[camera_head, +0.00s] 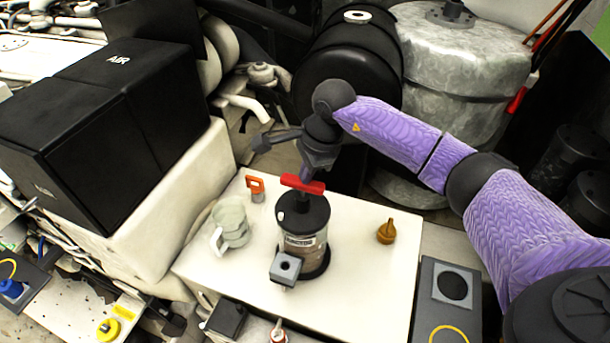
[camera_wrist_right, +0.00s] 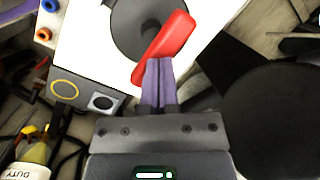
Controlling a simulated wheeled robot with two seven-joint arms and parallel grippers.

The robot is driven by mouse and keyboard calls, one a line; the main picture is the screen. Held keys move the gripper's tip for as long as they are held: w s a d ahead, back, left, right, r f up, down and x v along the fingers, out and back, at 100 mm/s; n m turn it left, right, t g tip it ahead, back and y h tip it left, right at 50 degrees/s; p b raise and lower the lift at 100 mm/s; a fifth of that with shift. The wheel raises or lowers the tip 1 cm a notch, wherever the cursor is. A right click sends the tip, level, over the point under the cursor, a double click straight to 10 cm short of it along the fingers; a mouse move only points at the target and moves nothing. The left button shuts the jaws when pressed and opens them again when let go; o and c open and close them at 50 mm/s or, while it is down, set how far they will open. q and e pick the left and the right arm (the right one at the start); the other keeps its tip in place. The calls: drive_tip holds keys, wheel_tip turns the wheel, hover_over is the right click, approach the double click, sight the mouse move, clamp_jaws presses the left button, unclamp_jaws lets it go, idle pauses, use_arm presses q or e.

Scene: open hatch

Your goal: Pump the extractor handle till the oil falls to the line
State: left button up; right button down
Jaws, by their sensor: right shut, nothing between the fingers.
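The extractor (camera_head: 303,243) stands upright on a white top (camera_head: 350,300), a labelled cylinder with a black lid (camera_head: 292,213). Its red T-shaped handle (camera_head: 302,184) sits low above the lid. The handle also shows in the right wrist view (camera_wrist_right: 172,40). My right gripper (camera_head: 306,174) points down from above, its fingers closed together and empty. Its fingertips (camera_wrist_right: 158,62) are right by the handle's bar; I cannot tell whether they touch it. The body looks brownish, but the oil level and the line are too small to tell. My left gripper is not in view.
A clear jug (camera_head: 231,222) and a small orange-topped item (camera_head: 256,187) stand left of the extractor. A grey block (camera_head: 286,268) is at its front. An amber funnel-like piece (camera_head: 386,232) stands right. A big black box (camera_head: 110,110) rises at left, and tanks (camera_head: 455,65) behind.

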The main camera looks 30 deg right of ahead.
drive_tip(key=shift+f, duration=0.15)
drive_tip(key=shift+f+b, duration=0.4)
drive_tip(key=shift+f, duration=0.1)
drive_tip(key=shift+f, duration=0.25)
drive_tip(key=p+v, duration=0.2)
drive_tip(key=v, duration=0.1)
drive_tip(key=w+p+v, duration=0.1)
drive_tip(key=v, duration=0.1)
drive_tip(key=shift+a+r, duration=0.25)
drive_tip(key=shift+a, duration=0.15)
drive_tip(key=shift+f, duration=0.1)
drive_tip(key=shift+f, duration=0.1)
idle(0.7)
drive_tip(key=shift+f+b, duration=0.4)
drive_tip(key=shift+f, duration=0.1)
